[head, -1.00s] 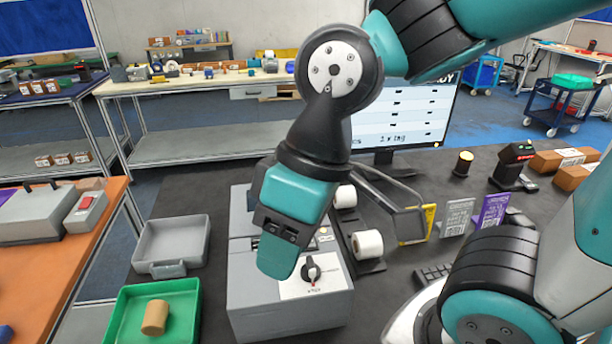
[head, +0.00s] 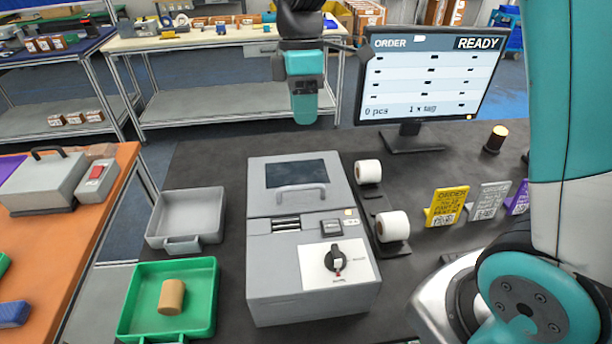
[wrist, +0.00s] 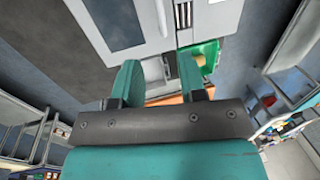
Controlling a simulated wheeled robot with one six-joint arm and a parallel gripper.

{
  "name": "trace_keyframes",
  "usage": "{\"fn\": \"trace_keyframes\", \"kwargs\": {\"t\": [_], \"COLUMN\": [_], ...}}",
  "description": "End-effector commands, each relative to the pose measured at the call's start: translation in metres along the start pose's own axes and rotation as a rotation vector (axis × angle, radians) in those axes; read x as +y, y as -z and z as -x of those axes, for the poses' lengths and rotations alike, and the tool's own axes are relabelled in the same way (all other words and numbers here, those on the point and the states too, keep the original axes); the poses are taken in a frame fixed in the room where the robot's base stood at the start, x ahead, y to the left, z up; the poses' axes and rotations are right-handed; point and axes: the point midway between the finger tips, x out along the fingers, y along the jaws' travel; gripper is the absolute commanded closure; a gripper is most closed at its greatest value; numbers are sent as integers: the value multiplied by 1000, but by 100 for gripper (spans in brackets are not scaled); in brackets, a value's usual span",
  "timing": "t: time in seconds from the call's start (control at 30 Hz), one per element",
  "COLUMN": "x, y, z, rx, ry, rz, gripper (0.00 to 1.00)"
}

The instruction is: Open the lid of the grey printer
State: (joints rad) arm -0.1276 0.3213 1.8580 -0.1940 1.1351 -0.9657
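The grey printer (head: 305,302) stands on the dark table in the middle of the head view. Its lid (head: 258,178) lies shut, with a dark window (head: 294,173) and a raised handle (head: 300,190) near its front edge. A black knob (head: 335,260) sits on a white panel in front. In the wrist view, the lid's window (wrist: 116,20) and handle (wrist: 163,18) show beyond the fingers. My gripper (head: 304,106) hangs above and beyond the printer's far end, apart from it. In the wrist view my gripper (wrist: 158,82) has its two fingers apart, with nothing held.
Paper rolls (head: 392,226) stand close to the printer's right side. A grey tray (head: 186,214) and a green tray (head: 203,300) holding a tan cylinder (head: 171,297) are at left. A monitor (head: 428,75) and order cards (head: 446,205) stand at right.

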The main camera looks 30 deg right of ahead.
Motion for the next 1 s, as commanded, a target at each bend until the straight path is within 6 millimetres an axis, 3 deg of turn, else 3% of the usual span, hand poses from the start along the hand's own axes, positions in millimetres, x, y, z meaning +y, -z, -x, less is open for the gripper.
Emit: {"fn": "trace_keyframes", "kwargs": {"t": [0.5, 0.7, 1.0], "x": [-2, -1, 0], "y": [-1, 0, 0], "z": [-114, -137, -143], "rx": [-1, 0, 2], "ry": [4, 1, -2], "rz": [-2, -2, -2], "gripper": [62, 62, 62]}}
